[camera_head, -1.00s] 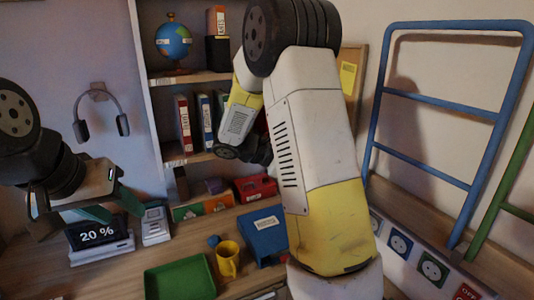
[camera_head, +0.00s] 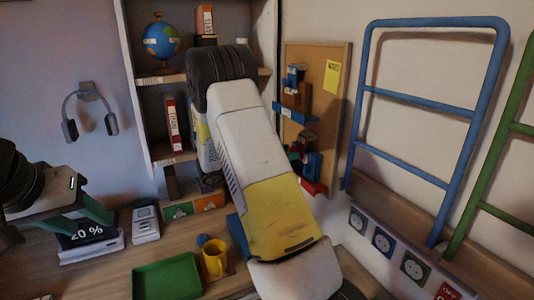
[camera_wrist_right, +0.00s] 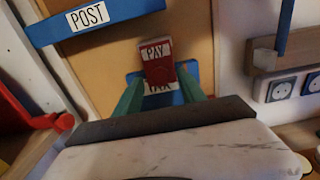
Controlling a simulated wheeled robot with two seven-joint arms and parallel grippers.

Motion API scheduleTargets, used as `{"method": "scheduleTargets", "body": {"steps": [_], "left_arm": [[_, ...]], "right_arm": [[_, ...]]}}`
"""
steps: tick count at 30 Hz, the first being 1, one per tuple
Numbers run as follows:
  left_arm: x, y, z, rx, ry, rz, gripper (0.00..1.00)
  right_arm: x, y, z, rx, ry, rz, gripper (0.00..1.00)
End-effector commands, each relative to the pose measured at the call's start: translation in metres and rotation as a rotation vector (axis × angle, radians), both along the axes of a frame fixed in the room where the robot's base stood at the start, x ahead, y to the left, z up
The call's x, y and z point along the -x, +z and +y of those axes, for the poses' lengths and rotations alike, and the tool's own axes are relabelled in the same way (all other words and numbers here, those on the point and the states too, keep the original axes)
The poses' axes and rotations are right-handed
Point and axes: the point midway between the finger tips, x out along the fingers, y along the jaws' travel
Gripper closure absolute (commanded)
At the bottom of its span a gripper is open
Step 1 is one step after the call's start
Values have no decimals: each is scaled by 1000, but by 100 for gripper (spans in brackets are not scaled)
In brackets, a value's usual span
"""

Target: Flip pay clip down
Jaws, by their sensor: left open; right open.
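The red clip labelled PAY (camera_wrist_right: 157,50) is in the right wrist view, in front of a corkboard. A blue piece with a partly hidden label (camera_wrist_right: 160,88) is just below and behind it. My right gripper (camera_wrist_right: 157,85) is open, its two green fingers on either side of the clip's lower part; I cannot tell whether they touch it. In the head view my right arm reaches towards the corkboard (camera_head: 341,110). My left gripper (camera_head: 75,220) is open at the left, above the desk near a "20 %" display (camera_head: 92,238).
A blue bar labelled POST (camera_wrist_right: 95,20) is above left of the clip, and a red object (camera_wrist_right: 35,115) is at the left. On the desk are a green tray (camera_head: 167,278) and a yellow mug (camera_head: 214,258). A blue rail frame (camera_head: 430,110) stands right.

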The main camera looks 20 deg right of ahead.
Motion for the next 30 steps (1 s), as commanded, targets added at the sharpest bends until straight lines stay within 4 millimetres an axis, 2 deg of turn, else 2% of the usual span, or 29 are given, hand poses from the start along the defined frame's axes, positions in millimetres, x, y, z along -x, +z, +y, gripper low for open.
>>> {"method": "scheduleTargets", "body": {"steps": [9, 15, 17, 23, 30], "left_arm": [[0, 0, 0, 0, 0, 0, 53], [0, 0, 0, 0, 0, 0, 53], [0, 0, 0, 0, 0, 0, 53], [0, 0, 0, 0, 0, 0, 53], [0, 0, 0, 0, 0, 0, 53]], "right_arm": [[0, 0, -4, 0, 0, 0, 52], [0, 0, -4, 0, 0, -1, 92], [0, 0, -4, 0, 0, -1, 100], [0, -2, -5, 26, 0, 0, 100], [-1, -11, -12, 171, 0, -9, 100]]}}
